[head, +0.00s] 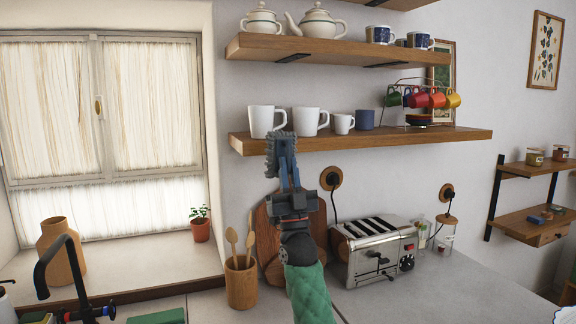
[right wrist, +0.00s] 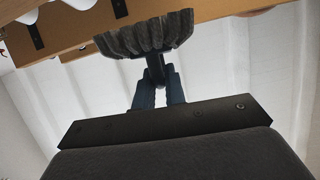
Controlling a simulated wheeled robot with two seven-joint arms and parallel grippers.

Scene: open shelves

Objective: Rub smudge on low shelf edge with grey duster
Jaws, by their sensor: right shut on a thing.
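The low shelf (head: 400,139) is a wooden board on the wall, with mugs on it. My right gripper (head: 287,185) is shut on the grey duster (head: 281,152), just below its fluffy head. The duster is raised upright and overlaps the left part of the low shelf's front edge. In the right wrist view the duster's ribbed grey head (right wrist: 148,34) lies against or just in front of a wooden board; I cannot tell whether it touches. The gripper fingers (right wrist: 158,88) hold its dark handle. I see no smudge; part of the edge is hidden behind the duster. My left gripper is not in view.
White mugs (head: 309,122) and a rack of coloured cups (head: 425,99) stand on the low shelf. The upper shelf (head: 340,50) holds teapots. Below are a toaster (head: 374,250), a utensil pot (head: 241,284) and a cutting board (head: 270,240).

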